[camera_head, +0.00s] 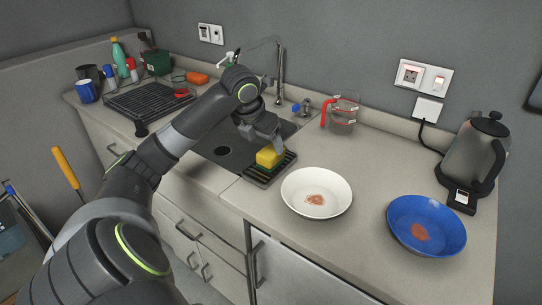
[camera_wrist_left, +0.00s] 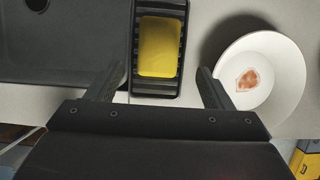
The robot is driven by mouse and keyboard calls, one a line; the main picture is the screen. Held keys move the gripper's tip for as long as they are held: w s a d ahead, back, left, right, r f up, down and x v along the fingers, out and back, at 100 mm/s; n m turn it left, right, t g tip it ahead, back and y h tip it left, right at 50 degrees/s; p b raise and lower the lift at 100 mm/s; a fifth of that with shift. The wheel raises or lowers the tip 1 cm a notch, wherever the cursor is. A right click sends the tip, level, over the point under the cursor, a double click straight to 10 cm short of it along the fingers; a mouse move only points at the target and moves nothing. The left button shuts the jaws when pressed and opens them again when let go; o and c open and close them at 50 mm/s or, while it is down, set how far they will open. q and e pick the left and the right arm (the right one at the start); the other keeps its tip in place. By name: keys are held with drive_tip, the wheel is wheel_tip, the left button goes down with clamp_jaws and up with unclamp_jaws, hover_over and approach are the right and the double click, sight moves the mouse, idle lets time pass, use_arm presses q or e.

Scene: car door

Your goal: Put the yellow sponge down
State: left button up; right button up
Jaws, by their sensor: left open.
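The yellow sponge (camera_head: 268,157) rests on a black ribbed tray (camera_head: 258,179) at the right edge of the sink. In the left wrist view the sponge (camera_wrist_left: 158,47) lies lengthwise within the ribbed tray (camera_wrist_left: 152,87). My left gripper (camera_head: 272,143) is just above and behind the sponge in the head view. In the left wrist view my left gripper (camera_wrist_left: 158,84) is open, its fingers spread wide with nothing between them, apart from the sponge. My right gripper is not in view.
A white bowl with a reddish stain (camera_head: 316,183) stands right of the tray. A stained blue bowl (camera_head: 426,226) and a kettle (camera_head: 474,155) are farther right. A measuring jug (camera_head: 343,116) stands behind. The sink (camera_head: 222,150) is left of the tray, with a faucet (camera_head: 280,75) behind.

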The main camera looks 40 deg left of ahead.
sight(270, 151)
use_arm(q)
drive_tip(key=x, duration=0.3)
drive_tip(key=p+x, duration=0.1)
drive_tip(key=x, duration=0.2)
drive_tip(key=shift+w+a, duration=0.2)
drive_tip(key=shift+w, duration=0.25)
drive_tip(key=c, duration=1.2)
